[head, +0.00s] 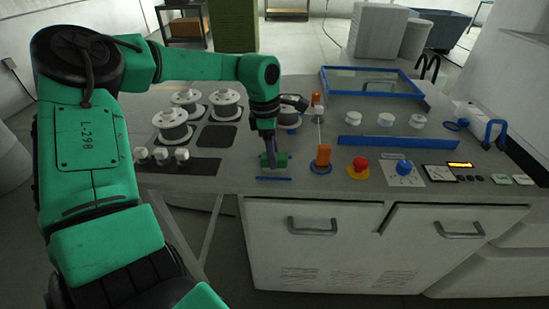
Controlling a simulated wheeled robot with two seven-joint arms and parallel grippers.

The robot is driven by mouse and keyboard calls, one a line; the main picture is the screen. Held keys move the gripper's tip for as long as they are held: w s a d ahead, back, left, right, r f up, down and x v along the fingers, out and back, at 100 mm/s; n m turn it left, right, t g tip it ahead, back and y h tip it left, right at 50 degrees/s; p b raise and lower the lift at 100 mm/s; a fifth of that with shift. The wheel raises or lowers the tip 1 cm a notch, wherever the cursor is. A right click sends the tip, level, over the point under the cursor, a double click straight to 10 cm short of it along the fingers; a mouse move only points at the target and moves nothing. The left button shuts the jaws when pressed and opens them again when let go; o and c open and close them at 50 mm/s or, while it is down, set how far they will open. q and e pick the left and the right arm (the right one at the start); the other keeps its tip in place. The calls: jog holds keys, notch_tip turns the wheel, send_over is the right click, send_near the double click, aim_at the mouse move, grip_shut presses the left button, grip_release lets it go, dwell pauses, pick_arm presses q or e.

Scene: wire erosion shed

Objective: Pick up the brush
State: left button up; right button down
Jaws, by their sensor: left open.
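My left arm reaches in from the left over the grey worktop (225,180). My left gripper (273,158) points down, open, close above the front part of the worktop. A small green piece shows at the fingertips; I cannot tell whether it is part of the gripper or a separate thing such as the brush. I cannot clearly make out the brush, which the fingers may partly hide. A thin blue strip (274,179) lies just in front of the fingertips. My right gripper is not in view.
Several white wire spools (173,125) stand left of my gripper, white knobs (162,155) in front of them. An upright orange handle (323,155), a red button (360,164) and a blue knob (403,168) stand to the right. A blue-framed window (370,82) lies behind.

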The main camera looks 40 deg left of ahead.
pick_arm(q)
notch_tip(320, 180, down, 2)
jog(key=shift+d+f, duration=0.1)
jog(key=shift+d, duration=0.05)
jog(key=shift+w+f, duration=0.1)
grip_shut()
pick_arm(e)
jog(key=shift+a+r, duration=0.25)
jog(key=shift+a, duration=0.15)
pick_arm(q)
jog(key=shift+r, duration=0.55)
notch_tip(320, 180, up, 19)
jog(key=b, duration=0.1)
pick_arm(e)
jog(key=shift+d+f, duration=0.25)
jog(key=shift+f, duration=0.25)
